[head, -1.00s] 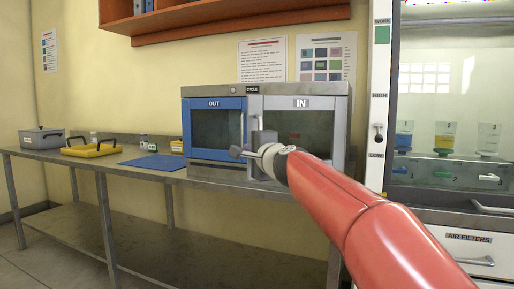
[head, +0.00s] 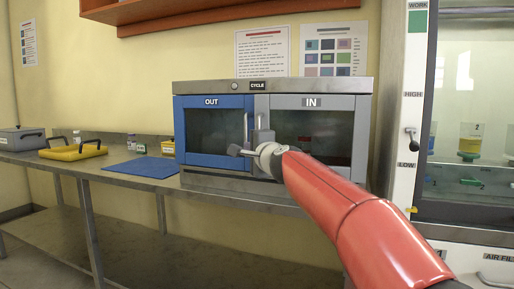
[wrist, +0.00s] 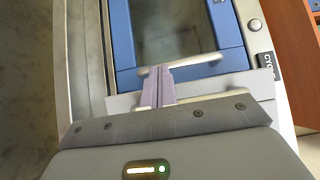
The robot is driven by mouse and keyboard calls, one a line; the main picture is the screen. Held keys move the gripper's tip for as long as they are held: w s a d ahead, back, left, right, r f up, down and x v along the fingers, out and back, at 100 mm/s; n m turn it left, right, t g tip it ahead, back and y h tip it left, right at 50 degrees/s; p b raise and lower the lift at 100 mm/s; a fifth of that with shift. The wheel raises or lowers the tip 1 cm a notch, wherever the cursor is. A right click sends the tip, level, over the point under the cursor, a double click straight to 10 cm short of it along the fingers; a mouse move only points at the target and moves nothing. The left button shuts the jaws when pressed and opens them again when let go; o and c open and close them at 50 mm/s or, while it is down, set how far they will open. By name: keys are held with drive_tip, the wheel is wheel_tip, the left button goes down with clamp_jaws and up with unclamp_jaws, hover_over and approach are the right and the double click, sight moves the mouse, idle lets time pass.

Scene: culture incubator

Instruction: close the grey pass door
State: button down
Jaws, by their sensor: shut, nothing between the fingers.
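The grey pass door (head: 312,132), marked IN, is the right door of the two-door pass box. In the head view it looks flush or almost flush with the box front; a small gap cannot be ruled out. My gripper (head: 240,151) is in front of the seam between the two doors, low near the handles, and hides part of the grey door's lower left edge. In the wrist view its fingers (wrist: 158,85) are together and empty, pointing at the blue door's handle (wrist: 180,66). Contact with either door cannot be told.
The blue OUT door (head: 212,132) looks shut. The pass box (head: 190,87) stands on a steel bench (head: 122,175) with a blue mat (head: 142,167) and a yellow tray (head: 72,152) to the left. A cabinet with a glass front (head: 475,150) is at the right.

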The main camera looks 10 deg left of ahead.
drive_tip(key=shift+w+d, duration=0.25)
drive_tip(key=shift+w, duration=0.6)
drive_tip(key=shift+a, duration=0.1)
drive_tip(key=s+a, duration=0.2)
drive_tip(key=s, duration=1.2)
drive_tip(key=s+d+f+n+g+h, duration=0.9)
drive_tip(key=s+d+f+n+h, duration=0.1)
drive_tip(key=s+d+f, duration=2)
drive_tip(key=d+f+n+b, duration=0.1)
drive_tip(key=d+f, duration=0.1)
drive_tip(key=d, duration=0.1)
drive_tip(key=shift+s, duration=0.2)
